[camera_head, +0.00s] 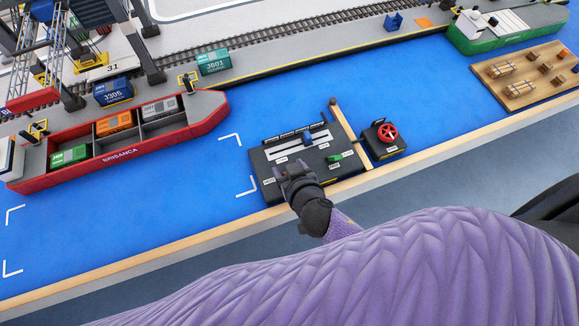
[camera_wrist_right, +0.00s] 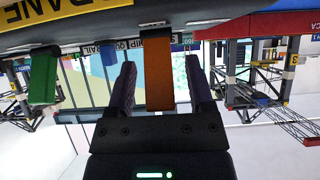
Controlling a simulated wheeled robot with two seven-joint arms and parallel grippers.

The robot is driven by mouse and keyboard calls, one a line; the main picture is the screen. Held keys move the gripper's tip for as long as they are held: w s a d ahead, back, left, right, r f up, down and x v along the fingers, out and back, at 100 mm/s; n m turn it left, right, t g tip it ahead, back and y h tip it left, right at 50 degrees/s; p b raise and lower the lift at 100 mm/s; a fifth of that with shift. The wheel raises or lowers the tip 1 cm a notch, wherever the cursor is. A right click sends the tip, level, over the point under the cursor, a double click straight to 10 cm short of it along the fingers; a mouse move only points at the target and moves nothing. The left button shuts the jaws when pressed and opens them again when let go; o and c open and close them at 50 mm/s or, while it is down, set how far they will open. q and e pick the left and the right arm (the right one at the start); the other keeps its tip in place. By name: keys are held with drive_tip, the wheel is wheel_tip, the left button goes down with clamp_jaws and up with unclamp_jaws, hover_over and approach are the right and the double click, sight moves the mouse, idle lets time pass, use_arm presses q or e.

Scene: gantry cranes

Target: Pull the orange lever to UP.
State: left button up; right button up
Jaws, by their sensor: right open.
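The orange lever (camera_wrist_right: 158,78) shows in the right wrist view as an upright orange bar. It lies between the two fingers of my open right gripper (camera_wrist_right: 161,88), with a visible gap on both sides. In the head view my right gripper (camera_head: 284,172) is at the front left of the black control box (camera_head: 268,158) and hides the orange lever. I cannot tell which label the lever stands at. A green lever (camera_wrist_right: 43,77) is left of the gripper in the wrist view; it also shows on the box in the head view (camera_head: 335,158). My left gripper is not in view.
A red-wheel box (camera_head: 384,139) stands right of the control box, past a wooden post (camera_head: 346,130). A red ship (camera_head: 120,140) with containers lies left, a wooden pallet (camera_head: 530,75) at right. Blue surface (camera_head: 150,215) is clear between white corner marks.

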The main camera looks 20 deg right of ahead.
drive_tip(key=shift+s, duration=0.1)
drive_tip(key=p+v, duration=0.2)
drive_tip(key=v, duration=0.7)
drive_tip(key=shift+s+r, duration=0.25)
drive_tip(key=shift+s, duration=0.1)
idle(0.8)
idle(1.0)
drive_tip(key=s+d+f+n+g+b, duration=0.1)
drive_tip(key=s+d+f+g, duration=0.2)
drive_tip(key=f, duration=0.6)
drive_tip(key=s+f+n+g+b, duration=0.1)
drive_tip(key=s+f+g, duration=0.2)
drive_tip(key=s+f, duration=0.45)
drive_tip(key=s+d+f+g+b, duration=0.1)
drive_tip(key=s+d+f+g, duration=0.3)
drive_tip(key=s+f, duration=0.5)
drive_tip(key=shift+s+f+h, duration=0.25)
drive_tip(key=shift+s+h, duration=0.05)
drive_tip(key=shift+s, duration=0.3)
